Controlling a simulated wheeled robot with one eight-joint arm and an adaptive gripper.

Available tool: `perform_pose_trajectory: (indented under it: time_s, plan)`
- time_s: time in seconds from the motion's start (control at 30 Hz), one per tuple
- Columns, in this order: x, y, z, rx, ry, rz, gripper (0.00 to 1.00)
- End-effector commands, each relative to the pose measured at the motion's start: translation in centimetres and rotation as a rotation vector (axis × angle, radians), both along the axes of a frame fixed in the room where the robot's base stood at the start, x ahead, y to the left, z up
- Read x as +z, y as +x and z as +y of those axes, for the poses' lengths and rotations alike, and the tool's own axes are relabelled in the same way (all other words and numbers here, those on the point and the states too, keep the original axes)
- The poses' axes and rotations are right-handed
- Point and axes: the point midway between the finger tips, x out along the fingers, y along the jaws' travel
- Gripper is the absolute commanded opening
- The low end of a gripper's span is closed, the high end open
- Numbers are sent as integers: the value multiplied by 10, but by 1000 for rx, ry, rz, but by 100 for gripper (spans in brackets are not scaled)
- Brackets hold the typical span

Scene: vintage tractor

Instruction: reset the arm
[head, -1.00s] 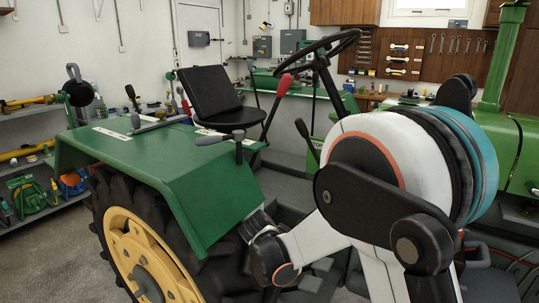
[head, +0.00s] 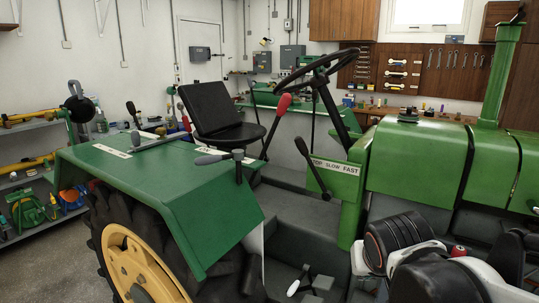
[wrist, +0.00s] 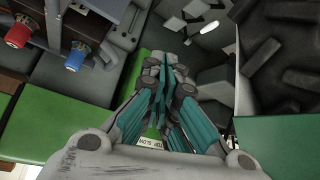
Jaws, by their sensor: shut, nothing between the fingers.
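My gripper (wrist: 163,85) shows in the wrist view with its grey links and teal inner pads drawn together. It is shut and empty. Beyond its tips is the dark grey floor area of the green tractor. In the head view my folded arm fills the lower right corner, and I cannot make out the gripper there. The tractor's green fender (head: 165,185) is on the left of the head view, and its green hood (head: 415,165) is on the right.
The steering wheel (head: 322,68), the black seat (head: 215,115) and a red-knobbed lever (head: 283,103) rise above the tractor's deck. The wrist view shows a red knob (wrist: 18,33), a blue knob (wrist: 76,58) and tyre tread (wrist: 290,80) near the gripper. Floor shows at lower left.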

Motion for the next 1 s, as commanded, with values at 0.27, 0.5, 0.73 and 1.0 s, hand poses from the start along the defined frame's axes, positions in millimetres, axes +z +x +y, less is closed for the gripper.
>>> perform_pose_trajectory:
  time_s: [0.27, 0.5, 0.73, 1.0]
  plan:
    - [-24, -79, 0, 76, 46, 30, 0]
    - [-40, -114, 5, 122, 71, 36, 0]
    - [-42, -120, 6, 131, 75, 37, 0]
    - [-41, -120, 6, 130, 75, 37, 0]
